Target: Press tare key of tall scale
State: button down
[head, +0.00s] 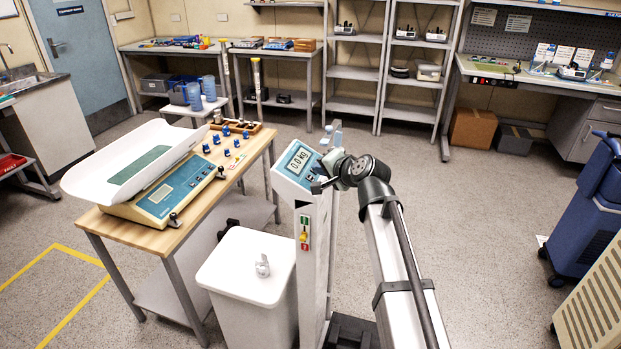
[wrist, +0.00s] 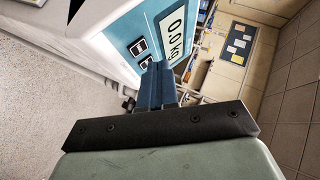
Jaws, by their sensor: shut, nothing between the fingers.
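The tall scale (head: 313,240) is a white column with a blue-faced head tilted up at its top. Its display (head: 299,161) reads 0.0 kg in the head view. In the wrist view the display (wrist: 174,33) is turned on its side, with dark square keys (wrist: 138,47) beside it on the blue panel. My gripper (head: 318,186) is shut and empty at the lower right of the scale head. In the wrist view its fingertips (wrist: 157,70) overlap the panel by the keys and partly hide one. I cannot tell whether they touch a key.
A wooden table (head: 190,215) left of the scale holds a baby scale (head: 158,190) with a white tray and several small blue parts. Shelves line the back wall.

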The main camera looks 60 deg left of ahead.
jog(key=shift+w+d+r, duration=0.25)
jog(key=shift+r, duration=0.4)
jog(key=shift+w+d+r, duration=0.2)
jog(key=shift+d+r, duration=0.05)
jog(key=shift+r, duration=0.35)
jog(key=shift+w+d+r, duration=0.25)
jog(key=shift+r, duration=0.4)
